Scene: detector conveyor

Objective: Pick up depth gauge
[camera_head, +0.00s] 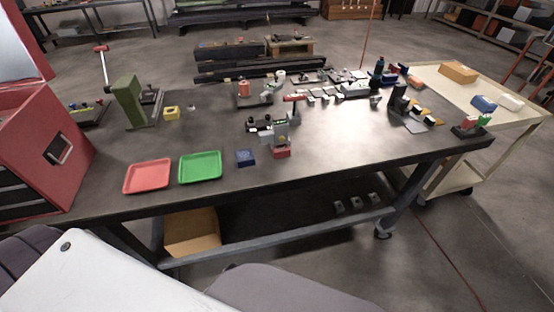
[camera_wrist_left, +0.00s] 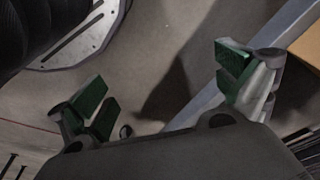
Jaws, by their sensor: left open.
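I cannot tell for sure which item is the depth gauge. A small grey upright device (camera_head: 281,132) with a red block at its foot stands near the middle of the workbench (camera_head: 330,150), and a dark low fixture (camera_head: 259,125) is beside it. Several other small tools are too small to identify. My left gripper (camera_wrist_left: 165,86) shows only in its wrist view, where its green-padded fingers are wide apart with nothing between them. That view looks down at the floor, away from the bench top. My right gripper is in neither view.
A red tray (camera_head: 147,176), a green tray (camera_head: 200,166) and a blue block (camera_head: 245,157) lie along the near edge. A red tool chest (camera_head: 45,150) is at left; a cream cart (camera_head: 450,95) adjoins at right. The wrist view shows a grey bar (camera_wrist_left: 195,108) near the gripper.

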